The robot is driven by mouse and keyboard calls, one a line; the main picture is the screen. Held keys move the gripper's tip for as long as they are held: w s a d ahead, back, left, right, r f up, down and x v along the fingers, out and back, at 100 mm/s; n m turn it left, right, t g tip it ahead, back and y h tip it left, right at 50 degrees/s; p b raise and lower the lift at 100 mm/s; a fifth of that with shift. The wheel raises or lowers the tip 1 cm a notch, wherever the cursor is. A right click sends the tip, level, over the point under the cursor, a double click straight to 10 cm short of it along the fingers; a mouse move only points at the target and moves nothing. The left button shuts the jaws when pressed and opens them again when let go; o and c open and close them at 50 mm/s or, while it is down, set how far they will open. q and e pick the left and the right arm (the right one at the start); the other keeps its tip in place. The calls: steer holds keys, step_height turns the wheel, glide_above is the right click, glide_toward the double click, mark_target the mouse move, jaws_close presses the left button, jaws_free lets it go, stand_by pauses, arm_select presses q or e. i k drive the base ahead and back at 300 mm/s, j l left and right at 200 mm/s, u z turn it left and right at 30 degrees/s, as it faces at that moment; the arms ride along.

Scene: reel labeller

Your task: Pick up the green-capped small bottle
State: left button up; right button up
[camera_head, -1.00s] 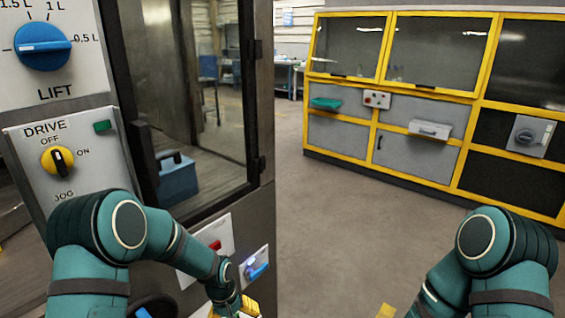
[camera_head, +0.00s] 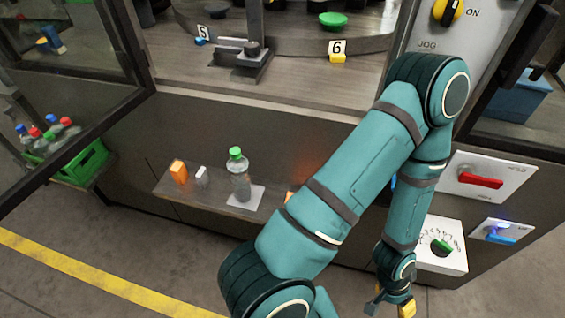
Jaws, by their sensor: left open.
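The green-capped small bottle (camera_head: 240,180) stands upright on a white square pad (camera_head: 246,196) on a shelf (camera_head: 215,205) at the front of the machine. Its body is clear grey and its cap is green. My left gripper (camera_head: 390,307) hangs low at the bottom right, open, with one yellow fingertip showing near the frame's edge. It is well to the right of the bottle and apart from it. My left arm crosses in front of the shelf's right end and hides it. My right gripper is out of view.
An orange block (camera_head: 178,172) and a small white block (camera_head: 201,176) stand left of the bottle. A green crate (camera_head: 85,165) of red- and blue-capped bottles is at far left. An open glass door (camera_head: 75,140) stands left. A panel with a red switch (camera_head: 480,181) is right.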

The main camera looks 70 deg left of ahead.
mark_target(240, 177)
steer(key=u, duration=2.6)
